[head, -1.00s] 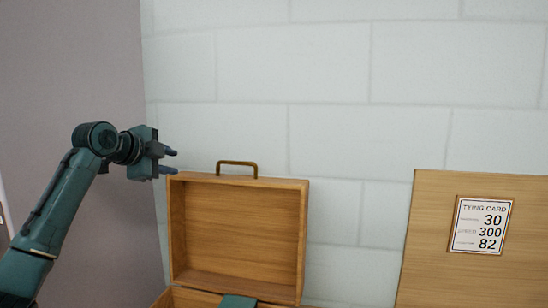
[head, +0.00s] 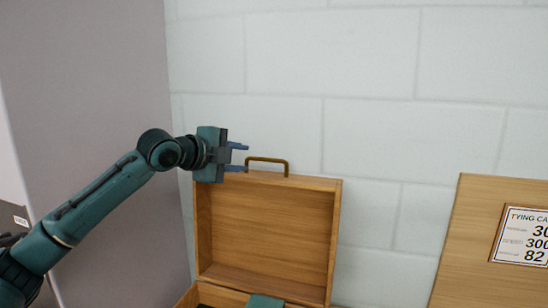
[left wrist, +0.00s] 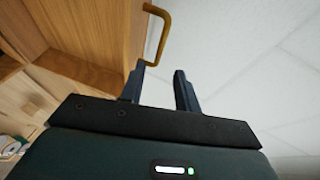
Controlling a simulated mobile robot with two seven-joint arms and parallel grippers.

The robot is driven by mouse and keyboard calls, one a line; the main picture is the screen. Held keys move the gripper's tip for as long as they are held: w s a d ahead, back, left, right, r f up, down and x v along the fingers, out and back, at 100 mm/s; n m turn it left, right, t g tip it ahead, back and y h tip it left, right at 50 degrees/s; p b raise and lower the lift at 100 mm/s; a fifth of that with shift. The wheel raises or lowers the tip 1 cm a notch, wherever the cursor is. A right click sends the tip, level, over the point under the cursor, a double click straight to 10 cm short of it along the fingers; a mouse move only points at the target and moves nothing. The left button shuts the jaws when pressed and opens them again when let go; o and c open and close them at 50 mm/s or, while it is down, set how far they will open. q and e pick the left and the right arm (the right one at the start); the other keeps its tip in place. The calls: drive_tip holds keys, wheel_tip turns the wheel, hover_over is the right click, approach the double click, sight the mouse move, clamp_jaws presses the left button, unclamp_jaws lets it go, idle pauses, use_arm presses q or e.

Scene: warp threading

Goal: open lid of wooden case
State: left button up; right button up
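The wooden case stands against the wall with its lid (head: 268,232) raised upright. A brass handle (head: 267,160) sits on the lid's top edge. My left gripper (head: 238,157) is at the lid's upper left corner, fingers pointing right toward the handle. Its fingers are apart with nothing between them. In the left wrist view the handle (left wrist: 157,33) is just beyond the fingertips of the left gripper (left wrist: 158,68), toward the left finger. The lid's inside (left wrist: 85,30) shows at upper left there. The case's lower part is mostly cut off.
A wooden board (head: 480,235) with a white tying card (head: 522,236) stands to the right. A pale block wall (head: 370,60) is behind the case. A grey panel (head: 90,90) is at the left. A teal object (head: 265,301) shows at the case's bottom edge.

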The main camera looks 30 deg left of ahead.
sight(267, 161)
use_arm(q)
drive_tip(key=p+x, duration=0.3)
drive_tip(key=x, duration=0.8)
drive_tip(key=shift+w, duration=0.15)
clamp_jaws()
